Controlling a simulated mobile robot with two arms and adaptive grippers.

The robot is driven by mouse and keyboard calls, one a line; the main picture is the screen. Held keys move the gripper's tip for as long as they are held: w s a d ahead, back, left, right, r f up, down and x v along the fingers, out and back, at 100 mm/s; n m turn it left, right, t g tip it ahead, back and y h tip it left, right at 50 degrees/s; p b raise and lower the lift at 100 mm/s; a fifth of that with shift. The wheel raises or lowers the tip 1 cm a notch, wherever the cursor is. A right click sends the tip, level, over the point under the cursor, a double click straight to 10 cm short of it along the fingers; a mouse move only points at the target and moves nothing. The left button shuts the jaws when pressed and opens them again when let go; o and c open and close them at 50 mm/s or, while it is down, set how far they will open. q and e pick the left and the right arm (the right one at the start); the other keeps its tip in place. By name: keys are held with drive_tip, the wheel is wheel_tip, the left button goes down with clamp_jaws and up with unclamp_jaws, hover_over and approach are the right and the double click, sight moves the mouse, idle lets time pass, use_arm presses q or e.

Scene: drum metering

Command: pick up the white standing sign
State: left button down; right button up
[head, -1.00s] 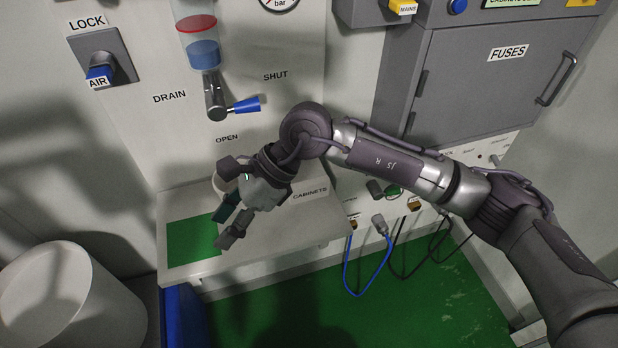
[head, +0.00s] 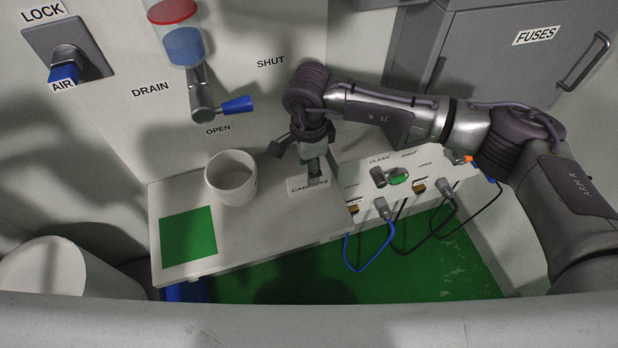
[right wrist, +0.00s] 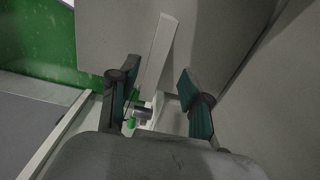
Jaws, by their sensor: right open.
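The white standing sign (head: 298,188), lettered CABINETS, stands on the right part of a pale shelf (head: 262,245). My right gripper (head: 296,158) is above and partly in front of the sign in the head view, and covers part of it. In the right wrist view the sign (right wrist: 158,55) appears as a narrow pale slab, tilted in the picture, between the two open fingers (right wrist: 157,88). There are gaps on both sides, so the fingers are not shut on it. My left gripper is not in view.
A white mug (head: 232,180) stands left of the sign, and a green square (head: 188,236) marks the shelf's left part. The blue drain handle (head: 238,105) juts out above. A panel with plugged cables (head: 400,185) lies to the right.

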drive_tip(key=shift+s+d+f+p, duration=0.15)
drive_tip(key=shift+f+p, duration=0.2)
drive_tip(key=shift+f, duration=0.25)
drive_tip(key=shift+s+f+p, duration=0.15)
drive_tip(key=shift+f+p, duration=0.2)
drive_tip(key=shift+f, duration=0.2)
wheel_tip(320, 180, down, 2)
drive_tip(key=shift+d+f, duration=0.1)
drive_tip(key=shift+f, duration=0.1)
drive_tip(key=shift+f+p, duration=0.3)
drive_tip(key=shift+f, duration=0.15)
drive_tip(key=shift+c, duration=0.2)
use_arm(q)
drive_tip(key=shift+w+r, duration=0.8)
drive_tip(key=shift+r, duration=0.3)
use_arm(e)
clamp_jaws()
